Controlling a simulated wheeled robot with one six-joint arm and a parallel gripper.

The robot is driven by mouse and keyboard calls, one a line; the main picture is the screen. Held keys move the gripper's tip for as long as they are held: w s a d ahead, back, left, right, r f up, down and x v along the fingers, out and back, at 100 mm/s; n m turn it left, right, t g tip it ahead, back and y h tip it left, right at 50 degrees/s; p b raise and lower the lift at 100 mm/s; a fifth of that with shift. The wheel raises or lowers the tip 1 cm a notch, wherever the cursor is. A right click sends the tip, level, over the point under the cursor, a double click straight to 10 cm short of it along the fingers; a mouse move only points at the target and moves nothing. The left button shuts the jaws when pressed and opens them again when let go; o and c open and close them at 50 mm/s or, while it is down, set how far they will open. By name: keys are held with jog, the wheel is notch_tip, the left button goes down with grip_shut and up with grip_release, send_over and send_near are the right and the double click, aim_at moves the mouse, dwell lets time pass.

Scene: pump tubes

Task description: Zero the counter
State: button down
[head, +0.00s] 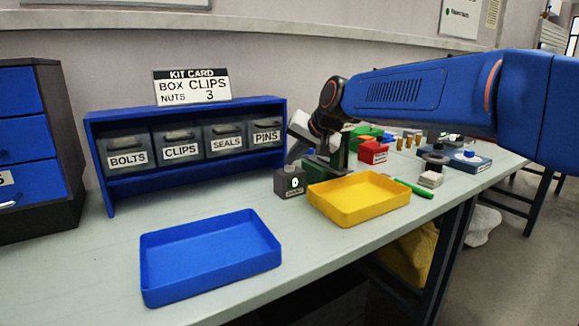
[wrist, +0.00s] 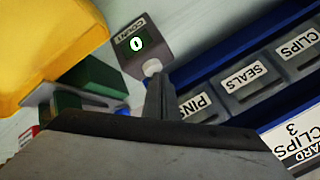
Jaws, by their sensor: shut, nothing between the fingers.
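The counter (head: 290,181) is a small dark grey box on the bench, between the blue bin rack and the yellow tray. Its lit display reads 0, and this also shows in the wrist view (wrist: 139,43). A pale round knob (wrist: 152,67) sticks out of one side of the counter. My gripper (wrist: 157,82) is shut and empty, with its fingertips right by that knob. I cannot tell whether they touch it. In the head view my gripper is just behind the counter and mostly hidden by it and by other items.
A yellow tray (head: 358,215) stands right of the counter and a blue tray (head: 147,262) lies front left. The blue rack (head: 190,175) holds labelled bins, with a kit card (head: 192,87) on top. A red box (head: 373,152) and small parts crowd the right.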

aim_at(292, 168)
jog(key=shift+r, duration=0.8)
jog(key=shift+r, duration=2.5)
jog(key=s+d+f+h, duration=0.1)
jog(key=s+d+f, duration=0.2)
jog(key=s+d, duration=0.2)
jog(key=s+d+f+h, duration=0.1)
jog(key=s+d+f, duration=0.2)
jog(key=s+d, duration=0.2)
jog(key=s+d+f+h, duration=0.1)
jog(key=s+d+f, duration=0.2)
jog(key=s+d, duration=0.2)
jog(key=shift+s+d, duration=0.2)
jog(key=shift+d, duration=0.65)
jog(key=shift+s+d, duration=0.2)
jog(key=shift+d, duration=0.6)
jog(key=s+d+f+h, duration=0.1)
jog(key=s+d+f, duration=0.3)
jog(key=s+f, duration=0.2)
jog(key=s+d+f+g+h, duration=0.1)
jog(key=s+d+f, duration=0.4)
jog(key=s, duration=0.4)
jog(key=s+d+f+n+g+h, duration=0.1)
jog(key=s+d+f, duration=0.3)
jog(key=s+f, duration=0.3)
jog(key=shift+s+d+f, duration=0.2)
jog(key=shift+s+f, duration=0.15)
jog(key=shift+s, duration=0.15)
